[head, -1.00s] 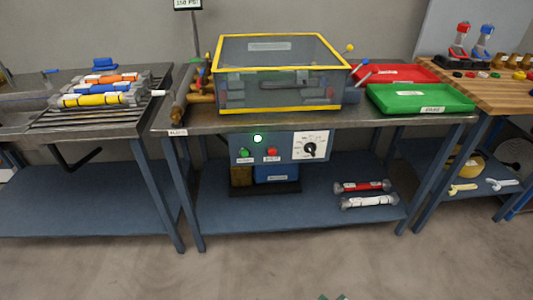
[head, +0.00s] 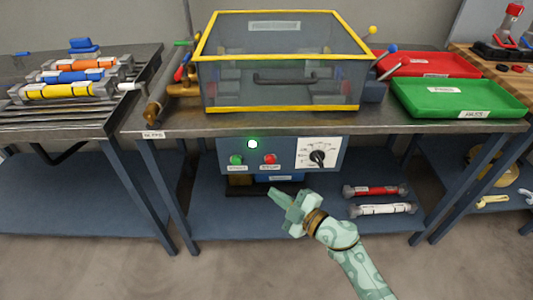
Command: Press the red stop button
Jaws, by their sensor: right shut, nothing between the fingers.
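The red stop button (head: 270,158) sits on the grey-blue control panel (head: 287,165) under the front edge of the middle bench. A green button (head: 236,160) is to its left and a dial (head: 318,157) to its right. My right gripper (head: 278,197) is shut and empty. In the picture its fingertips are below the red button, apart from it, and it points up and left. My left gripper is not in view.
A yellow-framed clear box (head: 283,62) stands on the bench above the panel. Red (head: 430,65) and green (head: 455,97) trays lie to its right. Red (head: 375,190) and white (head: 383,209) cylinders lie on the lower shelf. The space before the panel is open.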

